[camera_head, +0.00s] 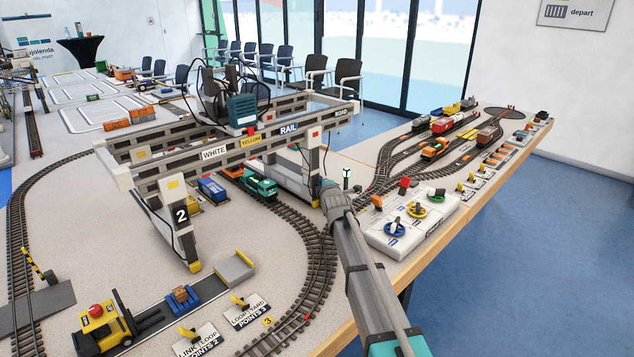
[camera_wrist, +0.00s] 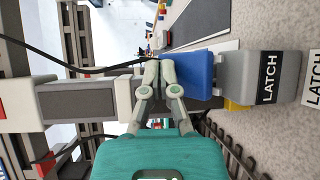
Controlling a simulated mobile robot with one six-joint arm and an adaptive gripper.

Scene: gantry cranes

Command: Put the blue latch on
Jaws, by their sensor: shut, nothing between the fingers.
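In the wrist view a blue latch (camera_wrist: 190,73) juts from a grey housing (camera_wrist: 285,78) marked LATCH. My gripper (camera_wrist: 157,66) is shut and empty, its fingertips at the left edge of the blue latch. I cannot tell whether they touch it. In the head view my arm reaches toward the right leg of the gantry crane (camera_head: 312,165). My fingers and the blue latch cannot be made out there, as the arm is in front.
The crane's beam (camera_head: 215,153) spans the curved tracks (camera_head: 320,265). A control panel with coloured dials (camera_head: 412,218) stands right of my arm. A small green signal (camera_head: 346,178) is close behind the arm. A toy forklift (camera_head: 103,325) is at the front left. A black cable (camera_wrist: 85,70) crosses the wrist view.

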